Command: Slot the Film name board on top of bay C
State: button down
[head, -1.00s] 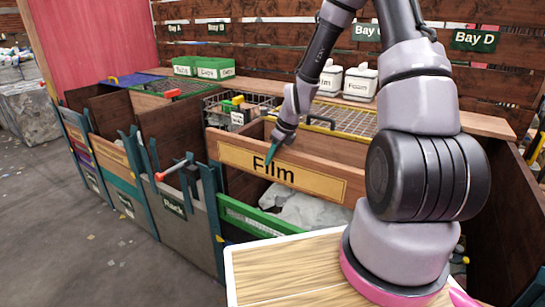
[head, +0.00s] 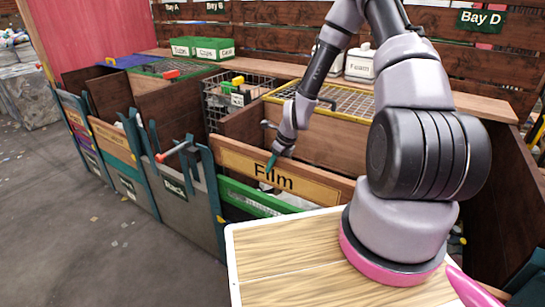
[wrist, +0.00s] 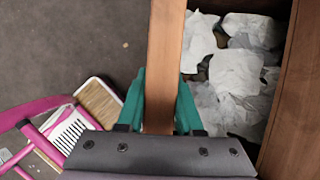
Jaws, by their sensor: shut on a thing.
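The Film name board (head: 315,187) is a long wooden board with a yellow label. My gripper (head: 270,163) is shut on its top edge, a little left of the middle. The wrist view shows teal fingers (wrist: 160,95) on both sides of the board (wrist: 163,40). The board is across the front of bay C, above a green board (head: 250,199). Its left end is by a teal post (head: 213,185); I cannot tell whether it sits in the slot. A narrow gap shows between the two boards.
White crumpled sheets (wrist: 235,75) lie inside the bay. A wire basket (head: 228,98) and a yellow-framed mesh (head: 335,103) are behind it. A grey Rack front with a red-tipped lever (head: 172,152) stands to the left. Open floor (head: 90,235) lies in front.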

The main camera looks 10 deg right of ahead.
aim_at(283, 159)
jog(key=shift+f, duration=2.85)
jog(key=shift+f, duration=0.15)
jog(key=shift+f, duration=0.55)
jog(key=shift+c, duration=2.4)
grip_release()
jog(key=v, duration=1)
jog(key=shift+s+d+r, duration=0.1)
jog(key=shift+r, duration=0.3)
